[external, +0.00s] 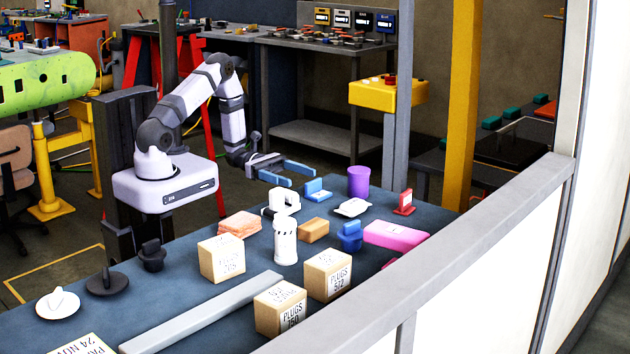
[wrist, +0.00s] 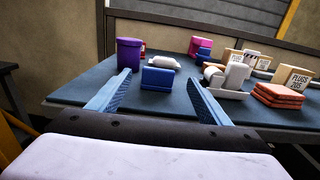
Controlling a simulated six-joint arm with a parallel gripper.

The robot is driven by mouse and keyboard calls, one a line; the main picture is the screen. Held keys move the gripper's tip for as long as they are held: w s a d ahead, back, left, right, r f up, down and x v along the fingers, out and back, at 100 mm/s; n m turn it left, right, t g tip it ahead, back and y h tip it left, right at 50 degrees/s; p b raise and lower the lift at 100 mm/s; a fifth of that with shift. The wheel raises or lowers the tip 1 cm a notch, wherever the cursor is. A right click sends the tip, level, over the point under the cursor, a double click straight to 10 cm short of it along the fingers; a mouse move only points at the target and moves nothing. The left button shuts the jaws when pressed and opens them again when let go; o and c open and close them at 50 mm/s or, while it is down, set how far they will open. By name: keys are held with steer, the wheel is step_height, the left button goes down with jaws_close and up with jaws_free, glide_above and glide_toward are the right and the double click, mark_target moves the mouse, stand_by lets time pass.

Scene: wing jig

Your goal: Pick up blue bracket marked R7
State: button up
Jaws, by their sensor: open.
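The blue bracket (external: 318,194) is a small L-shaped piece with an upright plate on a flat base, standing on the blue-grey table. In the wrist view, the blue bracket (wrist: 158,79) shows beyond and between the fingers. I cannot read any R7 mark on it. My gripper (external: 303,177) is open and empty, with its two blue fingers above the table's far edge, just left of the bracket and apart from it. In the wrist view, my gripper (wrist: 159,77) has its fingers spread wide on either side of the bracket.
A second blue part (external: 350,238) stands nearer the camera. Cardboard boxes (external: 327,275) stand in front.

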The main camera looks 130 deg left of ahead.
mark_target(314, 181)
steer(key=shift+w+a+r+p, duration=0.1)
steer(key=shift+w+p, duration=1.3)
steer(key=shift+w, duration=2.25)
steer(key=c, duration=1.2)
